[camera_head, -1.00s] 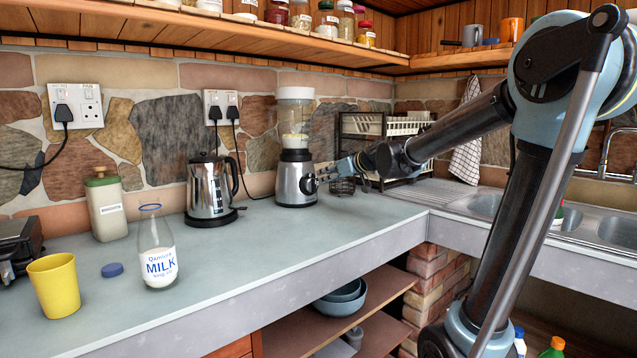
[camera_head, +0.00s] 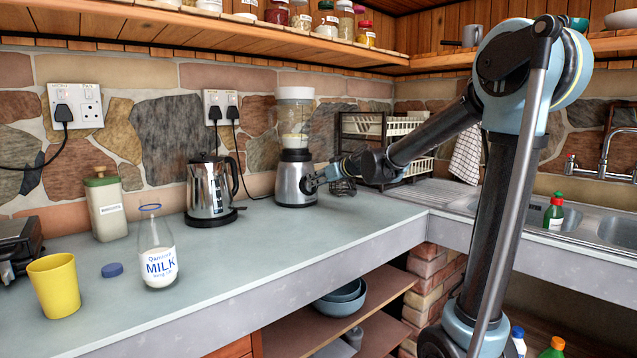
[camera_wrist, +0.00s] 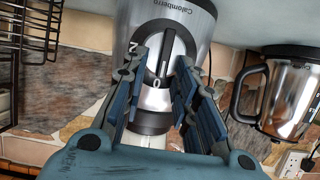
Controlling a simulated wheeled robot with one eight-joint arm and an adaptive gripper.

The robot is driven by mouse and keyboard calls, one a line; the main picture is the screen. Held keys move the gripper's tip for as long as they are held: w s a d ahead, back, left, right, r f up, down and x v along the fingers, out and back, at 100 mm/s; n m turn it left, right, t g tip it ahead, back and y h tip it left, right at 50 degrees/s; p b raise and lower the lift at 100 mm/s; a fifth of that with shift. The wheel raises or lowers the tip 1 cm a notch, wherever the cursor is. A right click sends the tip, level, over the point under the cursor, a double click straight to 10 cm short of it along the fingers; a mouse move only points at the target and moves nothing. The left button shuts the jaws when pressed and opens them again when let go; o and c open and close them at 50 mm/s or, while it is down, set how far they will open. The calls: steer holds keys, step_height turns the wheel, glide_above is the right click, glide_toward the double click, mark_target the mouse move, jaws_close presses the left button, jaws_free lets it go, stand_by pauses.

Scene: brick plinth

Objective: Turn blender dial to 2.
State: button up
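The blender (camera_head: 292,180) stands on the counter by the wall, with a silver base and clear jar. In the wrist view its base shows upside down, with the dial (camera_wrist: 167,55) on its front. The dial's dark bar points close to the 0 mark; a 2 mark sits to its left. My gripper (camera_wrist: 163,60) is in front of the dial, with its blue fingers apart on either side of the bar. A gap shows between the fingers and the bar; I cannot tell about contact at the tips. In the head view my gripper (camera_head: 314,182) is at the blender's front right.
A kettle (camera_head: 211,190) stands left of the blender. A dish rack (camera_head: 385,125) is behind to the right. A milk bottle (camera_head: 158,255), a yellow cup (camera_head: 55,286) and a pale container (camera_head: 105,205) stand at left. The front counter before the blender is clear.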

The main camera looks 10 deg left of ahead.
jaws_close()
steer(key=shift+w+d+m, duration=0.1)
steer(key=shift+m, duration=0.2)
steer(key=m+g+y, duration=0.1)
steer(key=m, duration=0.2)
steer(key=w+d+f+m+g+y, duration=0.1)
steer(key=m+y, duration=0.1)
steer(key=m, duration=0.1)
steer(key=w+d+f+m+g+y, duration=0.1)
steer(key=m+y, duration=0.1)
steer(key=m, duration=0.1)
steer(key=shift+w, duration=0.1)
steer(key=shift+f+m+y, duration=0.35)
steer(key=shift+m+y, duration=0.15)
steer(key=shift+m, duration=0.5)
steer(key=shift+f+m+y, duration=0.3)
steer(key=shift+m+y, duration=0.2)
steer(key=shift+m, duration=0.5)
